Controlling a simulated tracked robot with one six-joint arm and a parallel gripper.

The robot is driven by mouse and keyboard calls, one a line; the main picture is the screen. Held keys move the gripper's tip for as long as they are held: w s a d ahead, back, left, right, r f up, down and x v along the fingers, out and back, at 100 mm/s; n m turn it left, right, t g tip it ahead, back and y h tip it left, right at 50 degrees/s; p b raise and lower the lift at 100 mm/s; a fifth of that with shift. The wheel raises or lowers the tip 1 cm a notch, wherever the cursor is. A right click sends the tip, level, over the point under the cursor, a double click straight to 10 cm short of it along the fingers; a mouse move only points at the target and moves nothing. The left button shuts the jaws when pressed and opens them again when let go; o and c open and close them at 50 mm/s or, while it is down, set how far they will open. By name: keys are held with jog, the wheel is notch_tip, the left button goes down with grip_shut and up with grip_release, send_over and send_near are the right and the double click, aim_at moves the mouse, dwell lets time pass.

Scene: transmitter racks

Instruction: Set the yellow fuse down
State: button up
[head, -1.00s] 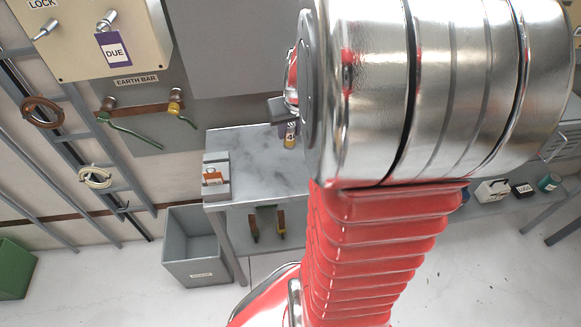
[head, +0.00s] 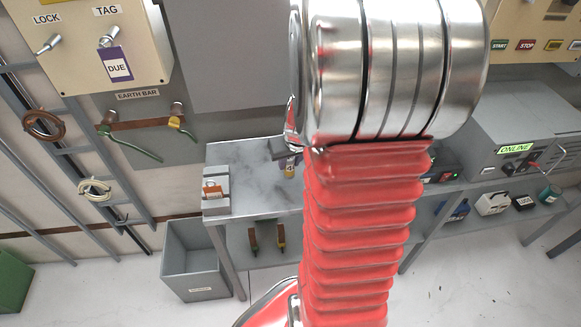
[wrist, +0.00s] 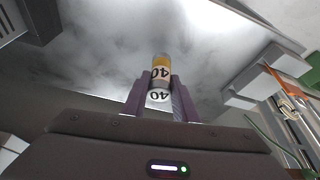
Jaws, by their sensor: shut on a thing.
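The yellow fuse (wrist: 160,72) is a small cylinder with a yellow band and a white end marked 40. My gripper (wrist: 158,92) is shut on it, with a purple finger on each side in the wrist view. In the head view the fuse (head: 290,170) shows small just left of my arm, over the grey marbled bench top (head: 245,160). Most of my gripper is hidden behind my arm there. I cannot tell whether the fuse touches the bench.
A small grey holder with an orange-brown item (head: 213,190) stands at the bench's left end. A grey bin (head: 195,262) is on the floor below. A grey cabinet (head: 515,125) stands at right. The bench top around the fuse looks clear.

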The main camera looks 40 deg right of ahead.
aim_at(290, 168)
jog(key=shift+f, duration=1.45)
jog(key=o, duration=1.1)
jog(key=shift+f, duration=0.1)
jog(key=shift+c, duration=0.2)
jog(key=v, duration=1.2)
